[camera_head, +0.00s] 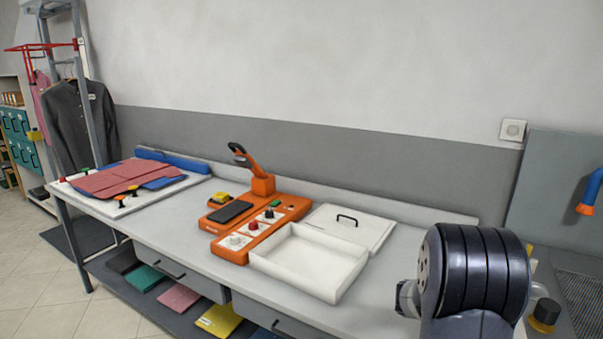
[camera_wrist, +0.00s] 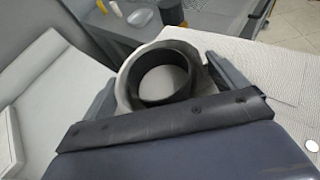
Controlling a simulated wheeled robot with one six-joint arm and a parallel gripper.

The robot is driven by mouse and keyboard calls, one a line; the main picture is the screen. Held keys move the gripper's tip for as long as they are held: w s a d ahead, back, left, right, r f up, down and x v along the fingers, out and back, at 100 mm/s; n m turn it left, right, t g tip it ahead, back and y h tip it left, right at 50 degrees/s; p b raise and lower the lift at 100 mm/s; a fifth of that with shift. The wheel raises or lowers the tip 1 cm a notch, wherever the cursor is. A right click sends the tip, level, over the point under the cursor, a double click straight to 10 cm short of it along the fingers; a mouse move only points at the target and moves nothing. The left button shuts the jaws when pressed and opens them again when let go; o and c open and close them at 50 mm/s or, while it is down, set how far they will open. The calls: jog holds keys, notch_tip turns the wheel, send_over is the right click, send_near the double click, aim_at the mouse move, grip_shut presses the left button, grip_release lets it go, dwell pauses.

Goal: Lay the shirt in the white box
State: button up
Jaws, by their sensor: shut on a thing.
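The white box (camera_head: 322,290) stands open and empty on the long grey table in the head view, its flat lid (camera_head: 375,232) beside it at the back. In the wrist view my gripper (camera_wrist: 166,78) has its two grey fingers closed around a round thing (camera_wrist: 134,98) with a pale outside and a black ring inside. I cannot tell whether this is part of the shirt. A white, finely dotted surface (camera_wrist: 270,68) lies to its right. In the head view my arm hides the gripper.
An orange device (camera_head: 236,250) with knobs and an upright handle stands directly left of the box. The table (camera_head: 190,240) has free room left of it. A grey panel with a blue hose (camera_head: 592,188) is at the right. A dark jacket (camera_head: 78,120) hangs at the left.

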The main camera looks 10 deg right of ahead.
jog(key=w+a+f+n+t+y, duration=0.1)
jog(key=w+a+n+t+y, duration=0.2)
jog(key=a, duration=0.9)
jog(key=w+a+n+t+y, duration=0.2)
jog(key=a+n+t, duration=0.3)
jog(key=a, duration=0.7)
jog(key=w+a+f+n+t+y, duration=0.1)
jog(key=w+a+n+t+y, duration=0.2)
jog(key=a, duration=0.9)
jog(key=n+y, duration=0.1)
jog(key=n, duration=0.1)
jog(key=shift+w+f+n+t+y, duration=0.3)
jog(key=shift+n+t, duration=0.1)
